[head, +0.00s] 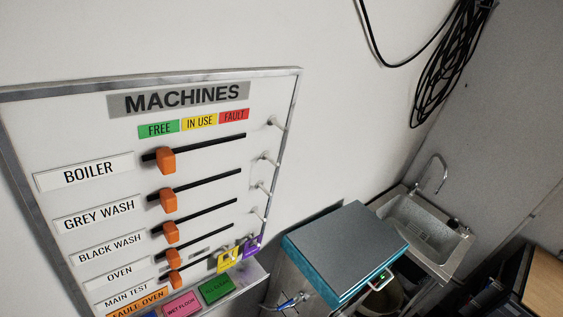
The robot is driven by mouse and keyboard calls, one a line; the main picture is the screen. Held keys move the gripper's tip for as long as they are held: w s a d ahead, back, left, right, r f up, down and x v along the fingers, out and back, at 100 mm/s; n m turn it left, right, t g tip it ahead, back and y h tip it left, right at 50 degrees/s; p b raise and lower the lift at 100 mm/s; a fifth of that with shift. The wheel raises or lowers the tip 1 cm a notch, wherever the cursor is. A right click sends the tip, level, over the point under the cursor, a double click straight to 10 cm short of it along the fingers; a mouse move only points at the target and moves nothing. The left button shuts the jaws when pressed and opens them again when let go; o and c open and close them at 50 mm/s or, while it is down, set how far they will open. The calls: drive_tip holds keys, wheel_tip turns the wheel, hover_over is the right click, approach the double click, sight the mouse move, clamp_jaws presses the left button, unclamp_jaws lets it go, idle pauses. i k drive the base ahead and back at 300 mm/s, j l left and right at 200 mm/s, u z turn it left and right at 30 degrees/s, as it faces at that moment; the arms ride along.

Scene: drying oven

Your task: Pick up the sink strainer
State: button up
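A metal sink (405,208) with a tall curved tap (440,172) stands in the back right corner. A small dark round object (453,223) sits at the sink's right rim. It may be the sink strainer, but it is too small to tell. A darker patterned patch (422,233) shows on the inner front wall of the basin. The bottom of the basin is partly hidden. My gripper is not in view.
A machines board (200,200) with orange sliders hangs on the left wall. A grey-topped teal cabinet (345,250) stands left of the sink. Black cables (450,65) hang above. A wooden surface (545,285) is at the lower right.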

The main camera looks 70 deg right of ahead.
sight(466, 231)
drive_tip(key=z, duration=3.25)
